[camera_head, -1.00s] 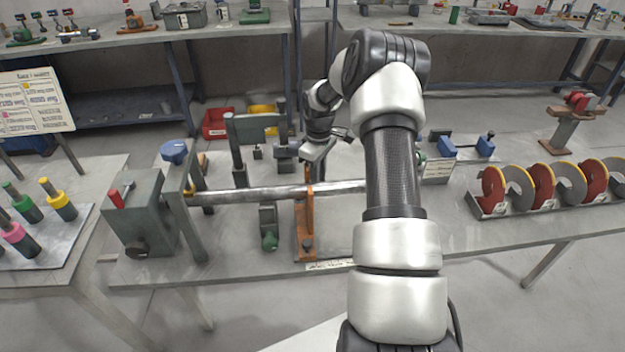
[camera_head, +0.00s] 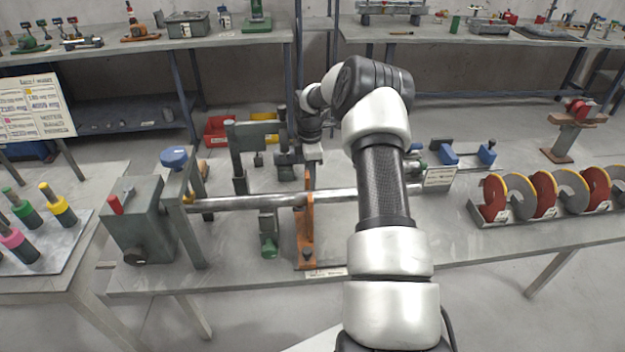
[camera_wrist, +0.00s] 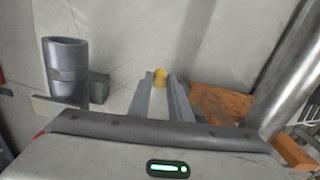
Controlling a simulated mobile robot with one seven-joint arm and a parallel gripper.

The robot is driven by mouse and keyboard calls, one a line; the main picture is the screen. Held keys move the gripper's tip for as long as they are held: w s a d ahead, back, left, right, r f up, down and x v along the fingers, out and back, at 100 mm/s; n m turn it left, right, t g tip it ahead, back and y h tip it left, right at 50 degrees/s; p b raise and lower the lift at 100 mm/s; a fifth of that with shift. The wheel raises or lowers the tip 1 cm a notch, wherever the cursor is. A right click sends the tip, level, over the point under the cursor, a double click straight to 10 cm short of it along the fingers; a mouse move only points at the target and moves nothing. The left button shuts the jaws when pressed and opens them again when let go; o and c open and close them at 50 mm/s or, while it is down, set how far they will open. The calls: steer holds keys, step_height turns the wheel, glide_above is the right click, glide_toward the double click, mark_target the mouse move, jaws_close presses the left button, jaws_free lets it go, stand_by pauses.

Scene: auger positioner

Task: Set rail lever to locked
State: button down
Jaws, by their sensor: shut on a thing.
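A round yellow knob (camera_wrist: 160,76), which looks like the end of the rail lever, sits between the two fingertips of my gripper (camera_wrist: 163,84) in the wrist view. My fingers are closed in on the knob. The lever's shaft and its set position are hidden. In the head view my gripper (camera_head: 312,160) is low, just behind the long steel shaft (camera_head: 270,199) and the orange upright bracket (camera_head: 308,225). The fingertips and knob cannot be made out there.
A steel cylinder (camera_wrist: 67,70) stands left of my fingers; an orange part (camera_wrist: 222,103) lies close on the right. A grey-green post fixture (camera_head: 238,150) is left of my gripper. Red-and-grey auger flights (camera_head: 543,193) sit in a tray on the right.

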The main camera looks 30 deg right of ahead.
steer(key=shift+w+a+n, duration=0.1)
steer(key=shift+w+n, duration=0.05)
steer(key=shift+n, duration=0.15)
steer(key=c, duration=1.9)
jaws_free()
step_height(320, 180, up, 18)
steer(key=shift+f+p, duration=0.25)
steer(key=shift+p, duration=0.2)
steer(key=shift+c, duration=0.5)
